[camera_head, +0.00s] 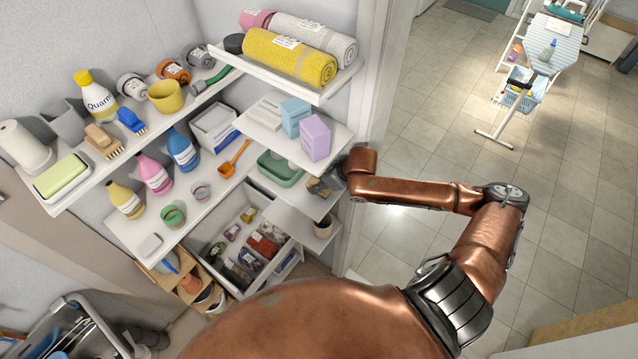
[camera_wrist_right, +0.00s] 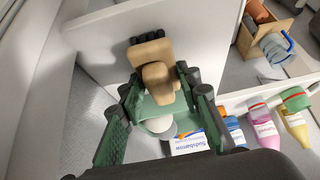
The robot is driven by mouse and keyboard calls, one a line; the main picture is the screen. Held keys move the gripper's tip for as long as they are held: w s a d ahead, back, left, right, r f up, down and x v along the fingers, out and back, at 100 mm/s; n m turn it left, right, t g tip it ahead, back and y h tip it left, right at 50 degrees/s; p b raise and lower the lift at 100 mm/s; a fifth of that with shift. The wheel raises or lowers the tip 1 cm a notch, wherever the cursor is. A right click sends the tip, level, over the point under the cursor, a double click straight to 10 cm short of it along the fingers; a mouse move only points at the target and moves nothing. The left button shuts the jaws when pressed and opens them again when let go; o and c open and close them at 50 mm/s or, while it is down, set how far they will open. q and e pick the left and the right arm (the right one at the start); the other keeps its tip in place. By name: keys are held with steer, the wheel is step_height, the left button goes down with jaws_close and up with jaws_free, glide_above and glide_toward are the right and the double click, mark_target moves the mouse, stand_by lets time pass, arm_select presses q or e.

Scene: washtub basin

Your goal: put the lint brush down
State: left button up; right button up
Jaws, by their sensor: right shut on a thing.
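The lint brush (camera_wrist_right: 152,52) shows in the right wrist view as a tan, wood-coloured piece with a row of dark tips along one edge. Its near end sits between the fingers of my right gripper (camera_wrist_right: 160,98), which is shut on it. A white board lies right behind the brush; I cannot tell whether they touch. In the head view my right gripper (camera_head: 328,184) is at the right end of the shelving, at the small lower shelf, mostly hidden by its own wrist. The brush is hard to make out there. My left gripper is not in view.
White shelves hold bottles, brushes, rolled towels (camera_head: 290,57) and a purple box (camera_head: 315,137). A green tray (camera_head: 281,168) stands left of my right gripper. A door frame (camera_head: 377,90) is close on the right; open tiled floor lies beyond.

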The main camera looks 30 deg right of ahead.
steer(key=o, duration=1.2)
steer(key=shift+f, duration=0.1)
steer(key=shift+w, duration=0.1)
steer(key=v, duration=0.4)
steer(key=shift+d+b, duration=0.1)
steer(key=shift+b, duration=0.2)
steer(key=s+d+r, duration=0.1)
steer(key=s+d, duration=0.3)
steer(key=s, duration=0.7)
steer(key=shift+s+d, duration=0.25)
steer(key=shift+d, duration=0.15)
